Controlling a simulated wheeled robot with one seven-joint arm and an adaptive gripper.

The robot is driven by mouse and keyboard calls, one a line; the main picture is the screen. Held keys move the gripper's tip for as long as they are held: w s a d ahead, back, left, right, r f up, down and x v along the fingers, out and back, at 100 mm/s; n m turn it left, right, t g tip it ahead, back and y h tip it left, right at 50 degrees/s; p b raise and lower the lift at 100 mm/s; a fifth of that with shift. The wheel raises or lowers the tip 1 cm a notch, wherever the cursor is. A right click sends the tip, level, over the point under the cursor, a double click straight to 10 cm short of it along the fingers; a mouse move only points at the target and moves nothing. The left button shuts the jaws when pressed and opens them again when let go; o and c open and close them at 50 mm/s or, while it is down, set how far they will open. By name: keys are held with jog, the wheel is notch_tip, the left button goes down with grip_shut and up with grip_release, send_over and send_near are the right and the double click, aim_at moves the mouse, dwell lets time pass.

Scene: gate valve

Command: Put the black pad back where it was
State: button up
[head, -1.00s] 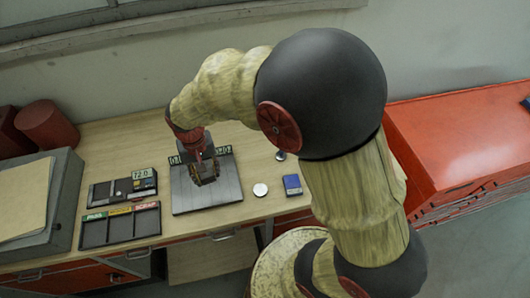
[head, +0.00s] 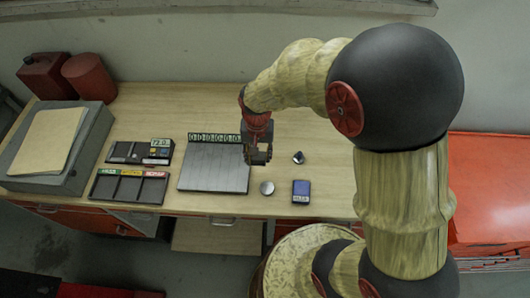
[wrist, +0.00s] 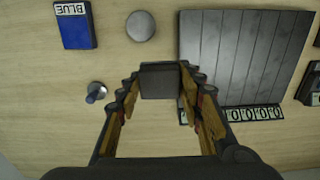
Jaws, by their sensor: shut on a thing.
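My gripper (head: 258,157) is shut on the black pad, a dark square piece (wrist: 160,80) that shows between the fingertips in the wrist view. In the head view the gripper hangs over the right edge of the grey grooved plate (head: 213,168), and the pad is hard to make out there. The plate also shows at the upper right of the wrist view (wrist: 240,55), with a strip of number tiles (head: 214,137) along its far side. I cannot tell how high the pad is above the table.
A round grey disc (head: 267,188), a blue block (head: 301,191) and a small dark knob (head: 298,157) stand right of the plate. A three-part tray (head: 130,187) and a device with a display (head: 138,152) lie left. The table's far right is clear.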

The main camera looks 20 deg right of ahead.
jog(key=w+d+f, duration=0.1)
jog(key=w+f, duration=0.1)
jog(key=w+d+f, duration=0.1)
jog(key=f, duration=0.1)
jog(key=w+d+f, duration=0.1)
jog(key=w+f, duration=0.1)
jog(key=shift+w+d, duration=0.35)
jog(key=shift+w+d+f, duration=0.3)
jog(key=shift+w+f, duration=0.05)
jog(key=shift+f, duration=0.25)
jog(key=shift+w+f, duration=0.1)
jog(key=shift+f, duration=1.4)
jog(key=shift+f, duration=0.15)
jog(key=o, duration=0.8)
jog(key=shift+c, duration=0.2)
jog(key=shift+o, duration=0.8)
